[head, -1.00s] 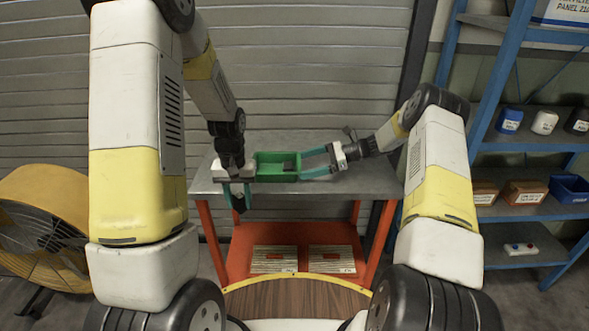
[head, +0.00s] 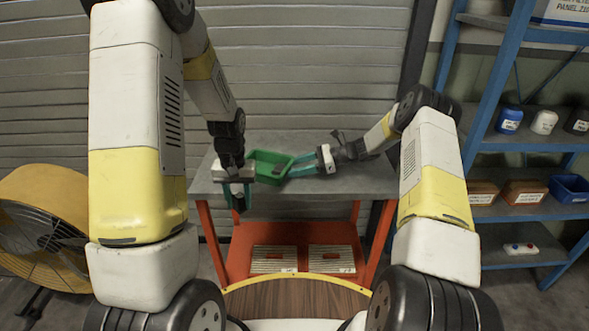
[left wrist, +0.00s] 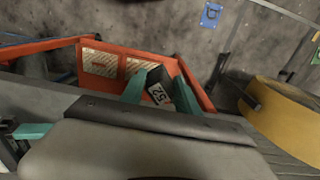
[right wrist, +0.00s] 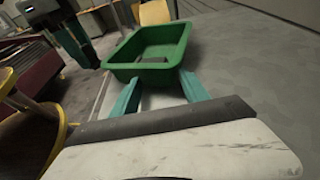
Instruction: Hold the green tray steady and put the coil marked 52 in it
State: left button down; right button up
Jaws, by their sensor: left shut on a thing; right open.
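The dark coil with a white label reading 52 (left wrist: 160,93) is between the fingers of my left gripper (left wrist: 160,84), which is shut on it. In the head view my left gripper (head: 238,195) holds the coil at the table's front edge, left of the tray. The green tray (head: 262,155) sits turned at an angle on the grey table; it also shows in the right wrist view (right wrist: 112,63). A dark patch lies on its floor, too small to identify. My right gripper (head: 291,170) is open, its fingertips close to the tray's right end; contact is unclear.
The grey table (head: 350,178) has clear room right of the tray. Its orange frame (head: 232,250) holds two labelled panels below. A blue shelf (head: 520,145) with small containers stands right, and a yellow fan (head: 40,220) at left.

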grip_shut()
jog(key=o, duration=0.7)
grip_release()
jog(key=shift+c, duration=0.2)
